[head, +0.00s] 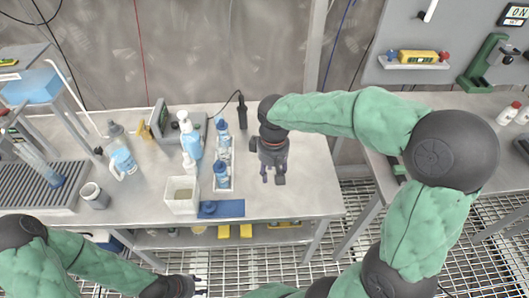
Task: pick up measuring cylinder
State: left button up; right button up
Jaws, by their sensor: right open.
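A tall, clear bluish cylinder with a blue foot (36,158), which looks like the measuring cylinder, stands on the dark ribbed tray at the far left of the head view. It appears to lean up and left in the picture. My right gripper (272,179) points down over the right part of the bench, open and empty, far to the right of the cylinder. My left gripper (201,286) is low at the bottom edge, in front of the bench and away from the cylinder. Its fingers are too small to read.
The ribbed tray (15,188) fills the bench's left end. A grey cup (95,196), wash bottle (122,160), pump bottle (191,140), white square container (181,195) and blue-capped bottles (221,177) crowd the middle. The bench's right part (312,190) is clear.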

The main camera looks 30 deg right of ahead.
aim_at(55, 180)
jog(key=z, duration=0.5)
jog(key=u, duration=1.45)
